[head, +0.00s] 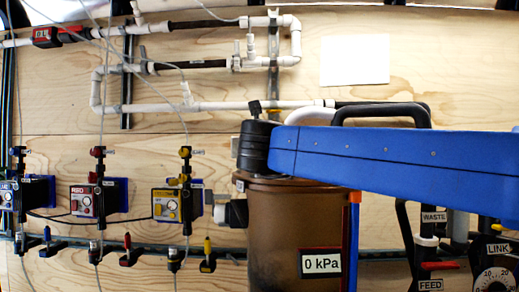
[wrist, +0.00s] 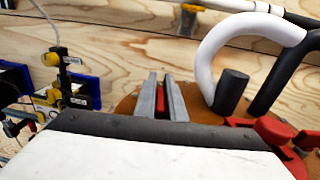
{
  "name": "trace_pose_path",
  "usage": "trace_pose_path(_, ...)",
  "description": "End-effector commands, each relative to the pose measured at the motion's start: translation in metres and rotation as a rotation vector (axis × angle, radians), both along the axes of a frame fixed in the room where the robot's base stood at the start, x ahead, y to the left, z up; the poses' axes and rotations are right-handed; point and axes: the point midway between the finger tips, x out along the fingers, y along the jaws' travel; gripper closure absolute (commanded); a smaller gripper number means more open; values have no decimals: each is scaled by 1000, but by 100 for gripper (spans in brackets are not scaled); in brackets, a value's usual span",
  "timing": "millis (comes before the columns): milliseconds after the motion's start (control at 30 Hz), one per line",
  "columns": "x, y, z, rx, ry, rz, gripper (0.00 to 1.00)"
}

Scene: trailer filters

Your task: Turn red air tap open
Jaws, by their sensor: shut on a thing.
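In the wrist view, my gripper (wrist: 167,98) has its two grey fingers over the brown lid. A narrow red piece (wrist: 165,88), which looks like the red air tap's handle, stands between the fingers, and they are shut on it. The tap's body below is hidden by the fingers and my wrist. In the head view, my blue arm covers the top of the brown canister (head: 297,235), and my fingers and the held piece do not show.
A white hose (wrist: 212,55) curves near the fingers on the right, beside a dark post (wrist: 231,90). A larger red part (wrist: 272,130) lies at the lid's right. Red (head: 90,201) and yellow (head: 175,205) pump boxes hang left of the canister. White pipes (head: 230,106) run along the plywood wall.

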Motion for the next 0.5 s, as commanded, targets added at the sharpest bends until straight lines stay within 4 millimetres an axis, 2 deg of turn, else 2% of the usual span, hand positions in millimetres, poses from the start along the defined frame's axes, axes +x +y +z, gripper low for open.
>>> trace_pose_path(267, 0, 1, 0, 0, 1, 8, 100)
trace_pose_path(300, 0, 1, 0, 0, 1, 8, 83)
trace_pose_path(333, 0, 1, 0, 0, 1, 8, 76)
trace_pose_path(367, 0, 1, 0, 0, 1, 8, 72)
trace_pose_path(500, 0, 0, 0, 1, 0, 8, 72)
